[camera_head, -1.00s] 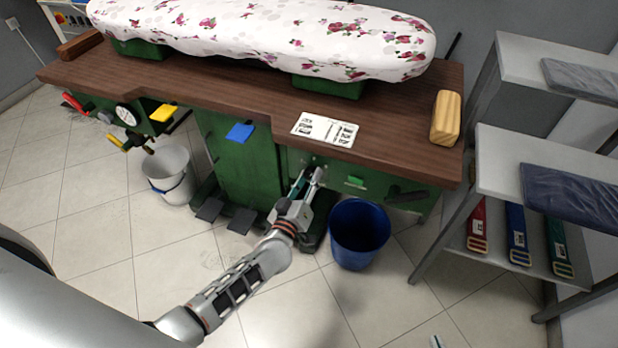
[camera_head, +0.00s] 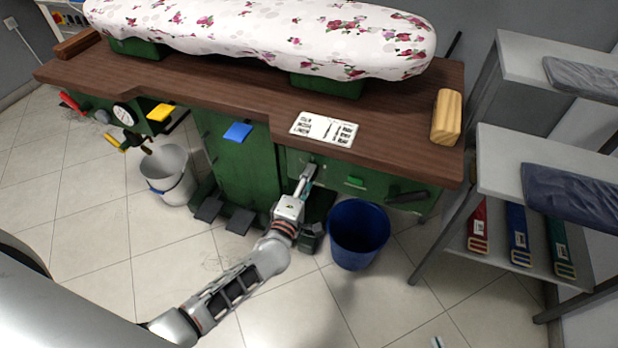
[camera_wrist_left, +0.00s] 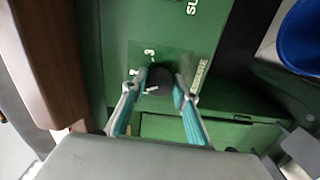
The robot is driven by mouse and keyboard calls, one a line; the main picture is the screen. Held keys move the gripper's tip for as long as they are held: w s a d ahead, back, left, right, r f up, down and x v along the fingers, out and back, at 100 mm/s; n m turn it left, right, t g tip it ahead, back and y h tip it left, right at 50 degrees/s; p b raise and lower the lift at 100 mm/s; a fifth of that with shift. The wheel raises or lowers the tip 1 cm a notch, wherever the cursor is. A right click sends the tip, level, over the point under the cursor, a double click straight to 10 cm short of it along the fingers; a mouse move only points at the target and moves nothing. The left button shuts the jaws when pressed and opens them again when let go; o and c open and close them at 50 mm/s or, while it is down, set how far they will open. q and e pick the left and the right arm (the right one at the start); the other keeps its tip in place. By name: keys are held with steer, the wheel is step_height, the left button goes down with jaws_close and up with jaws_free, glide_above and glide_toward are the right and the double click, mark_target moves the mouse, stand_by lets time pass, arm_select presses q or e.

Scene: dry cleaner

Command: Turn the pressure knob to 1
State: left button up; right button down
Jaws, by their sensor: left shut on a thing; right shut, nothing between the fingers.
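The pressure knob (camera_wrist_left: 160,78) is dark and round, on a green panel, in the left wrist view. A short white mark shows on it, lying roughly sideways in the picture. A printed 3 and another, unclear mark stand beside it. My left gripper (camera_wrist_left: 157,84) has its teal-padded fingers on both sides of the knob and is shut on it. In the head view the left gripper (camera_head: 306,180) reaches the panel under the table edge, and the knob is mostly hidden. Only what looks like the tip of my right gripper (camera_head: 437,342) shows at the bottom edge, apart from everything.
The brown tabletop (camera_head: 225,88) overhangs the green panel. A blue bin (camera_head: 358,232) stands right of my left gripper, and pedals (camera_head: 240,221) lie to its left. A grey shelf rack (camera_head: 490,165) stands at the right. The floor in front is clear.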

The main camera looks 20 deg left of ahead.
arm_select(q)
steer(key=n+b, duration=0.1)
steer(key=n, duration=0.5)
arm_select(e)
steer(key=shift+a+f, duration=0.1)
steer(key=shift+a, duration=0.2)
arm_select(q)
steer(key=shift+n, duration=0.3)
arm_select(e)
steer(key=shift+w, duration=0.1)
arm_select(q)
steer(key=o, duration=1.1)
arm_select(e)
steer(key=shift+w, duration=0.1)
arm_select(q)
steer(key=shift+s, duration=0.1)
